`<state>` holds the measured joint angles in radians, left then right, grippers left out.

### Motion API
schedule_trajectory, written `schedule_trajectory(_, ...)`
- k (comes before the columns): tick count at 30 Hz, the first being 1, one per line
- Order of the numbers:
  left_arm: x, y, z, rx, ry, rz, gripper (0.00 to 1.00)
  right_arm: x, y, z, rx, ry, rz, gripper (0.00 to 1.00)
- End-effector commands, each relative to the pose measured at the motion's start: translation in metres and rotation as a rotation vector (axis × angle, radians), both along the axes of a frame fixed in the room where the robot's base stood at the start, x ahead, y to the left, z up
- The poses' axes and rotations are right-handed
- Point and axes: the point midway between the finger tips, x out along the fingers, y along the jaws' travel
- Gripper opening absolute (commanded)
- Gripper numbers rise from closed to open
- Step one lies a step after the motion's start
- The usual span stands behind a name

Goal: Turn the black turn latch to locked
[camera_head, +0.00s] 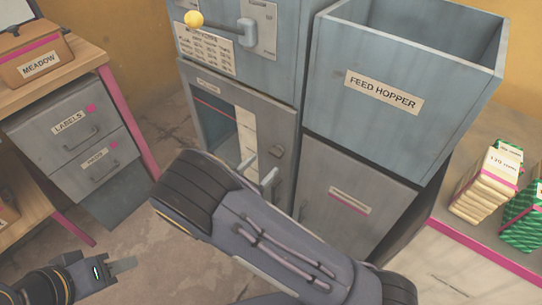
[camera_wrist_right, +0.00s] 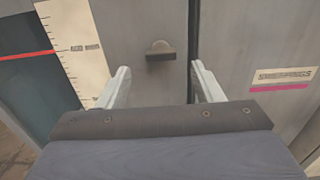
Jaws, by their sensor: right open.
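The black turn latch (camera_wrist_right: 160,52) is a small dark bar on a rounded base, on the grey cabinet door. Its bar lies about level in the right wrist view. It also shows in the head view (camera_head: 277,153), just above my right gripper. My right gripper (camera_head: 258,171) is open and empty in front of the door. In the right wrist view its fingers (camera_wrist_right: 162,85) are spread to either side and below the latch, apart from it. My left gripper (camera_head: 121,266) is low at the bottom left, away from the cabinet; its jaw gap does not show clearly.
The door has a window (camera_head: 216,128) with a scale strip. Above it is a lever with a yellow knob (camera_head: 195,18). The feed hopper (camera_head: 400,60) stands at the right, over a lower panel (camera_head: 350,205). Drawers (camera_head: 75,140) stand left, wrapped bundles (camera_head: 485,185) right.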

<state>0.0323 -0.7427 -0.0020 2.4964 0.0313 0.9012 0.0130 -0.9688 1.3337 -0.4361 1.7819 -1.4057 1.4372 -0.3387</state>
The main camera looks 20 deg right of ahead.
Motion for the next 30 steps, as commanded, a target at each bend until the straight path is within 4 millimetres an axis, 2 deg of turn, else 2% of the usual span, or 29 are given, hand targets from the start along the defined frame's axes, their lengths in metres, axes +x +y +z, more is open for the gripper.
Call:
schedule_trajectory(3,0.000,0.000,-0.002,0.000,0.000,0.000,0.36,0.013,-0.018,-0.001,0.001,0.001,-0.005,0.60)
schedule_trajectory(9,0.000,0.000,-0.003,0.000,0.000,0.000,0.36,0.028,-0.038,0.000,0.002,0.000,-0.004,0.60)
schedule_trajectory(21,0.000,0.000,-0.003,0.000,0.000,0.000,0.36,0.034,-0.045,0.000,0.003,0.001,-0.003,0.59)
schedule_trajectory(30,0.000,0.000,-0.003,0.000,0.000,0.000,0.36,0.034,-0.044,0.000,0.003,0.001,-0.003,0.19)
